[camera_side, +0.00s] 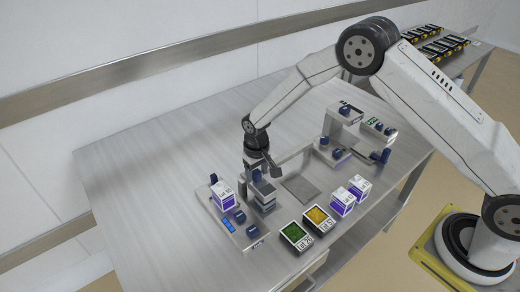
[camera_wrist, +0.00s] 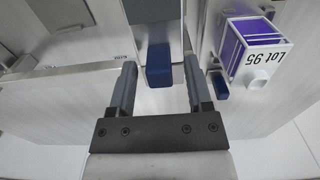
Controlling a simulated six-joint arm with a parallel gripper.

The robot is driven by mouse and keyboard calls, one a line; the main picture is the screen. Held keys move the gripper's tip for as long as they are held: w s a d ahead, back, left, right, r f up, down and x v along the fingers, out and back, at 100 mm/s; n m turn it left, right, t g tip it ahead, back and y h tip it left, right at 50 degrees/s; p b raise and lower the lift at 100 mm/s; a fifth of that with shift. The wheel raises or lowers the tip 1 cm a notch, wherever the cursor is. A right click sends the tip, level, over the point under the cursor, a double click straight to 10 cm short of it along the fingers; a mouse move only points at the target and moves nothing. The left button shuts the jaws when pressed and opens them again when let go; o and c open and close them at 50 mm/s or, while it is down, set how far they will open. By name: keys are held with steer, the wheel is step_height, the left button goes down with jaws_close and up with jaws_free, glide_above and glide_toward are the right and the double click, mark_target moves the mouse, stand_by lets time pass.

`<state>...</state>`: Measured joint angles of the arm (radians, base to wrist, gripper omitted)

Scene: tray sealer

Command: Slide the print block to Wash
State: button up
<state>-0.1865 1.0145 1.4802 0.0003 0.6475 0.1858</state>
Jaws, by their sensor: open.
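My gripper (camera_side: 263,172) is over the left machine (camera_side: 262,244) in the side view. In the wrist view my gripper (camera_wrist: 158,72) is open, a finger on each side of a dark blue block (camera_wrist: 158,66) on a grey upright part. There are gaps to both fingers, and I cannot tell whether the block is at fingertip depth. This may be the print block, but no label shows on it. No Wash marking is readable. In the side view the gripper partly hides the upright.
A white and purple Lot 95 carton (camera_side: 222,195) stands on the left machine, close right of my gripper in the wrist view (camera_wrist: 255,55). Two food trays (camera_side: 295,235) (camera_side: 318,217) and two cartons (camera_side: 342,202) (camera_side: 359,188) lie nearby. Another machine (camera_side: 345,113) stands right. The table's left is clear.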

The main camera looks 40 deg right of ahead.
steer(key=shift+r, duration=2.85)
steer(key=shift+s+d+r, duration=0.3)
steer(key=shift+s+r, duration=0.05)
steer(key=shift+r, duration=0.15)
steer(key=s+d+r+t, duration=0.1)
steer(key=s+d+r, duration=0.2)
steer(key=s, duration=0.4)
steer(key=s+d+r, duration=0.3)
steer(key=s, duration=0.4)
steer(key=s+d+r+t, duration=0.1)
steer(key=s+d+r, duration=0.2)
steer(key=s, duration=0.4)
steer(key=shift+s+r+t, duration=0.3)
steer(key=shift+s+r, duration=0.05)
